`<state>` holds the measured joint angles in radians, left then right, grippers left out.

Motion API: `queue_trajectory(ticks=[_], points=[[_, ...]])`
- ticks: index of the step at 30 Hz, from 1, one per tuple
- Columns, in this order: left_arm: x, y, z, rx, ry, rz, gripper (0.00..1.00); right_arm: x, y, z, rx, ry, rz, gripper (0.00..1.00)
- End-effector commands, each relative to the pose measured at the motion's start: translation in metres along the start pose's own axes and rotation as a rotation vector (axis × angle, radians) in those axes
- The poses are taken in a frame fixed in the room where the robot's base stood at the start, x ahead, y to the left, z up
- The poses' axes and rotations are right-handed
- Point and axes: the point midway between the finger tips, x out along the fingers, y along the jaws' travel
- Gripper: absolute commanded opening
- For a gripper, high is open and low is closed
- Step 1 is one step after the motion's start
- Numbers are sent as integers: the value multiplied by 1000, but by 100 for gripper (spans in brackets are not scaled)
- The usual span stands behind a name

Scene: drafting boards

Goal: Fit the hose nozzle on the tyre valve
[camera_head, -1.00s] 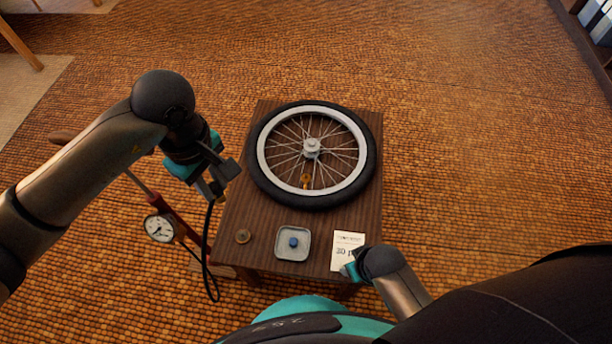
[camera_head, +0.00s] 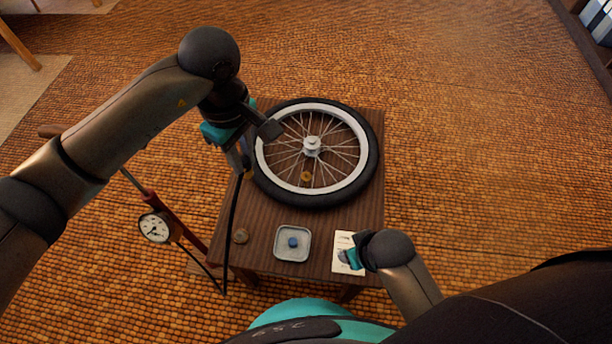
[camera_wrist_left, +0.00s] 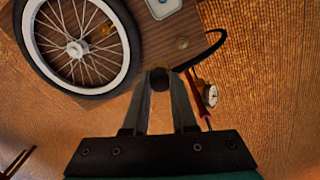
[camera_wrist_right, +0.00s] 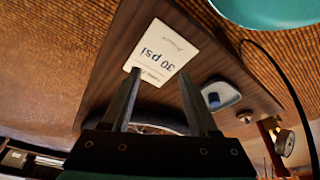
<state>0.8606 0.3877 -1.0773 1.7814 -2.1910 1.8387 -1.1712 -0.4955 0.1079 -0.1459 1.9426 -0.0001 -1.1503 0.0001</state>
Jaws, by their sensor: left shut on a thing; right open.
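The wheel (camera_head: 265,183) lies flat on a small brown table, black tyre around a pale rim. A small brass-coloured part (camera_head: 306,176), apparently the tyre valve, shows at the inner near side of the rim; it also shows in the left wrist view (camera_wrist_left: 104,30). My left gripper (camera_head: 246,172) is at the tyre's left edge, shut on the hose nozzle (camera_wrist_left: 160,80), apart from the valve. The black hose (camera_head: 233,215) hangs from it. The nozzle is mostly hidden by the fingers in the head view. My right gripper (camera_wrist_right: 160,76) is open and empty above the card.
A grey tray (camera_head: 280,256) with a blue cap (camera_head: 293,243) stands near the table's front. A small brass disc (camera_head: 240,236) lies left of it. A card (camera_head: 342,243) reading 30 psi lies to the right. The red pump with its gauge (camera_head: 155,228) stands left of the table.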

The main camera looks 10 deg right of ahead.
Motion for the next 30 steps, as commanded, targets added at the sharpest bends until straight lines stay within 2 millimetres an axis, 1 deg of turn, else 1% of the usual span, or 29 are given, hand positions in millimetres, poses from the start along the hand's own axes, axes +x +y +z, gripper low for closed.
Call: queue_trajectory(ticks=[3,15,30], points=[[1,10,4,2,0,1,0,-6,0,-5,1,14,1,60],[1,39,13,0,1,0,0,-34,2,-21,3,61,4,60],[1,73,24,0,0,1,0,-72,2,-34,4,123,6,60]])
